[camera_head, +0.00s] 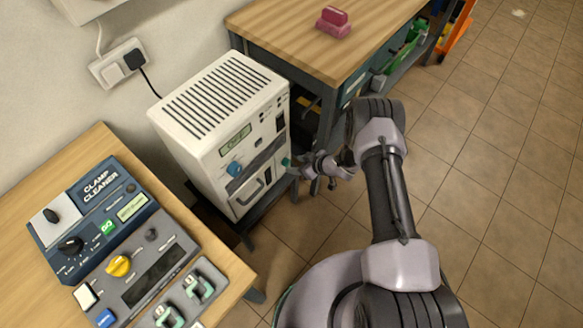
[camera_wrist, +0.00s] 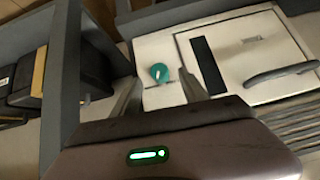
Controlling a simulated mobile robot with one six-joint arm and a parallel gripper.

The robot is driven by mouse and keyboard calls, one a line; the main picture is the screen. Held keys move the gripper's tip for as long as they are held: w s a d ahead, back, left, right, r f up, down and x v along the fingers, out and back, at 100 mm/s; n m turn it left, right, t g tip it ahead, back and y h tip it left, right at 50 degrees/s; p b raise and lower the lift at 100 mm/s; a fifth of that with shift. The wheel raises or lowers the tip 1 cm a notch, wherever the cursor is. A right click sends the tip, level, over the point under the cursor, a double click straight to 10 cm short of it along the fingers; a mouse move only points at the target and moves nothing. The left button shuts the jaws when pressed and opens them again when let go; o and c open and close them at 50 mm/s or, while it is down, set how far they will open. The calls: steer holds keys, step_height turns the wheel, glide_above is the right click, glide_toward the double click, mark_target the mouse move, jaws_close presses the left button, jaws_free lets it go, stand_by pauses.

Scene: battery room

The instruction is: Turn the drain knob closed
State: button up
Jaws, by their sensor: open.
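A teal knob (camera_head: 286,161), which looks like the drain knob, sits on the front of a white machine (camera_head: 213,135), near its right edge. In the wrist view the teal knob (camera_wrist: 159,73) shows a pale mark on its face and appears between and just beyond my fingertips. My gripper (camera_head: 304,172) is open and empty in front of the machine, facing the knob. The fingers (camera_wrist: 159,88) lie to either side of the knob in the picture; I see no clear contact.
A blue knob (camera_head: 235,168) and a handled door (camera_head: 250,192) are on the machine's front; the door handle (camera_wrist: 283,73) shows in the wrist view. A wooden bench (camera_head: 300,30) stands behind, and a table with a clamp cleaner (camera_head: 95,215) at left. Floor at right is clear.

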mark_target(289, 164)
steer(key=b+x, duration=0.1)
steer(key=x, duration=0.3)
steer(key=shift+w+a, duration=0.1)
jaws_close()
